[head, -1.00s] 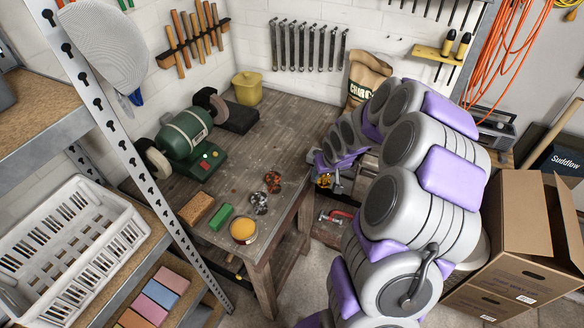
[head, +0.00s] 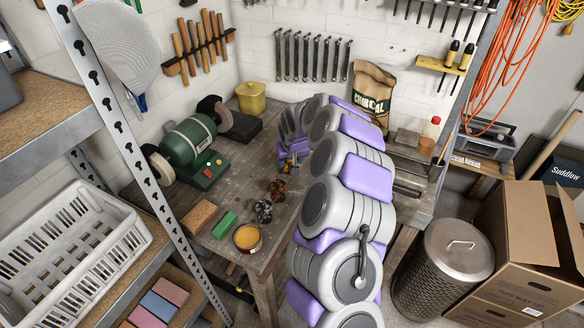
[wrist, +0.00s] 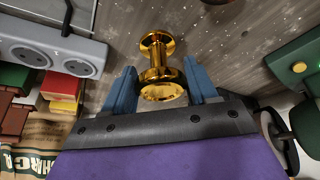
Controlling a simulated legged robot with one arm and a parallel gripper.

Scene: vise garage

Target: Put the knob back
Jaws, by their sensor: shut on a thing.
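A shiny brass-gold knob (wrist: 157,73), with a round flange at each end and a narrow neck, sits between the blue fingers of my gripper (wrist: 160,88) in the wrist view. My gripper is shut on the knob's nearer, wider end, and its far end points away from the palm. In the head view my gripper (head: 289,162) is over the wooden workbench (head: 262,148), left of the charcoal bag, and the knob is too small to make out clearly. I cannot tell where the knob's seat is.
A green bench grinder (head: 190,145) stands left of my gripper. Several small metal pieces, a green block (head: 224,225) and an orange-filled tin (head: 247,238) lie toward the front. The charcoal bag (head: 371,92) stands behind. A grey socket strip (wrist: 50,52) shows in the wrist view.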

